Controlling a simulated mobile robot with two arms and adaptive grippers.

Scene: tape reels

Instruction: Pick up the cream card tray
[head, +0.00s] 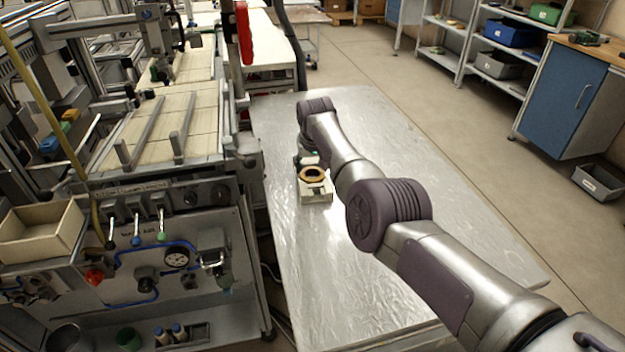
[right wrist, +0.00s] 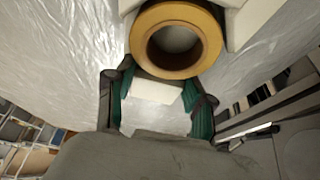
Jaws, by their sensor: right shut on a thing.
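The cream card tray (head: 316,195) is a small pale block-like piece at the metal table, with a yellow-orange tape reel (head: 313,174) on top. My right gripper (head: 308,160) is at its far side, partly hidden by my arm. In the right wrist view, the green-padded fingers of the right gripper (right wrist: 158,90) are shut on a cream part of the tray (right wrist: 155,91). The reel (right wrist: 177,40) shows just beyond the fingertips. I cannot tell whether the tray touches the table. My left gripper is not in view.
The metal table (head: 330,280) is otherwise clear. A machine bench with a gauge (head: 177,257) stands close on the left, with an open cream box (head: 40,232) on it. Shelves and a blue cabinet (head: 563,105) stand at the right across open floor.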

